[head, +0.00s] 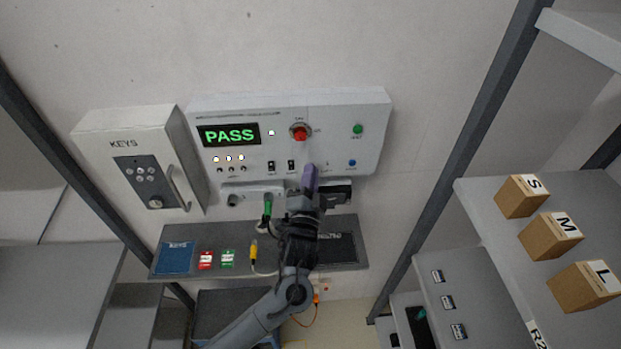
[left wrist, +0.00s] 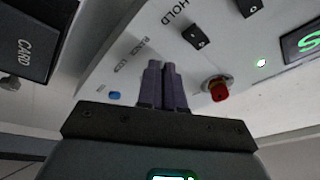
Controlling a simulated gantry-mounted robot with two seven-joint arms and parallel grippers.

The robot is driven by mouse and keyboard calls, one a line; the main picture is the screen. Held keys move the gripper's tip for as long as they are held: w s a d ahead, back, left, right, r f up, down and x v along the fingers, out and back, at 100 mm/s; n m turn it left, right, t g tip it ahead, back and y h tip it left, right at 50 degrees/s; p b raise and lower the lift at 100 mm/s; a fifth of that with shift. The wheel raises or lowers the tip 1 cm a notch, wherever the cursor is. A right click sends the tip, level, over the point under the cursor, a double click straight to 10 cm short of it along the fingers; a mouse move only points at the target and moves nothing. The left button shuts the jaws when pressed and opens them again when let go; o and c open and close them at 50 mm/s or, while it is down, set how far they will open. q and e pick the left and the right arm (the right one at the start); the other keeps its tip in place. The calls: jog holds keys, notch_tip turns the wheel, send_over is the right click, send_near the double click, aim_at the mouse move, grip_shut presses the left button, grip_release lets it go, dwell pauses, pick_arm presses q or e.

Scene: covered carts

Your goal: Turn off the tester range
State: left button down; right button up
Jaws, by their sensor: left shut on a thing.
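The tester (head: 230,108) is a white panel on the wall, and its display (head: 229,134) reads PASS in green. My left gripper (head: 311,168) is up against the lower middle of the panel. In the left wrist view its two dark purple fingers (left wrist: 163,70) are close together, shut at the spot beside a small label that seems to read RANGE and LOW. The range switch itself is hidden behind the fingers, so its position cannot be told. My right gripper is not in view.
Near the fingers are a red knob (head: 299,132), two black rocker switches (head: 291,165), a blue button (head: 352,162) and a green button (head: 357,129). A key box (head: 135,145) hangs left. A grey shelf (head: 185,266) below holds cards and cables.

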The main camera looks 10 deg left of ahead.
pick_arm(q)
jog(key=c, duration=1.6)
grip_release()
jog(key=shift+o, duration=0.2)
jog(key=b+v, duration=0.1)
jog(key=v, duration=0.9)
jog(key=shift+s, duration=0.4)
